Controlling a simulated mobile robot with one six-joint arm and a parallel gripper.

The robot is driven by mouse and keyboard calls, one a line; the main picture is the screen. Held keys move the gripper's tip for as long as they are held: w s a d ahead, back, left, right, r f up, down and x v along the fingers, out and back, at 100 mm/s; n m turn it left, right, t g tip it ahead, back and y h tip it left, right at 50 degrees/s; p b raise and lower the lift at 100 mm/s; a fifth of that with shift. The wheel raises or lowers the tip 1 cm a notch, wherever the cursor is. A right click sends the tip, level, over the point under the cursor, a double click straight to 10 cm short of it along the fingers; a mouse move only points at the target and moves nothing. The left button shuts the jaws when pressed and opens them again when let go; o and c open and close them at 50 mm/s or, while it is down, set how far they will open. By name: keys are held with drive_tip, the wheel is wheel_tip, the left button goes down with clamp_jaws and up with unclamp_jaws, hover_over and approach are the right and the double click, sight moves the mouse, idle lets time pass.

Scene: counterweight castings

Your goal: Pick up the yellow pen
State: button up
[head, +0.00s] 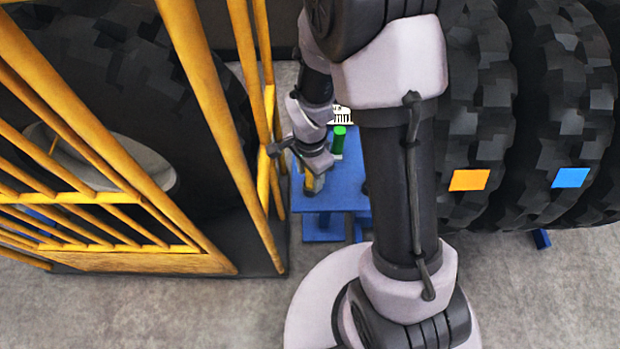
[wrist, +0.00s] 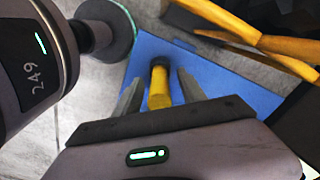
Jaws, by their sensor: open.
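The yellow pen (wrist: 159,88) is a short yellow cylinder with a dark end, over the blue table (wrist: 225,88) in the wrist view. My gripper (wrist: 160,77) is open, with one finger on each side of the pen and gaps showing on both sides. In the head view, my gripper (head: 312,176) is low over the near part of the blue table (head: 343,189). A bit of the yellow pen (head: 318,184) shows at the fingers there, and the rest is hidden.
A green cylinder (head: 338,140) stands on the table behind my gripper. A yellow barred cage (head: 207,80) is close on the left, with a large tyre inside. Large black tyres (head: 480,120) stand on the right. Grey floor (head: 180,310) is clear in front.

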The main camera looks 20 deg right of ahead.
drive_tip(key=shift+r, duration=0.1)
clamp_jaws()
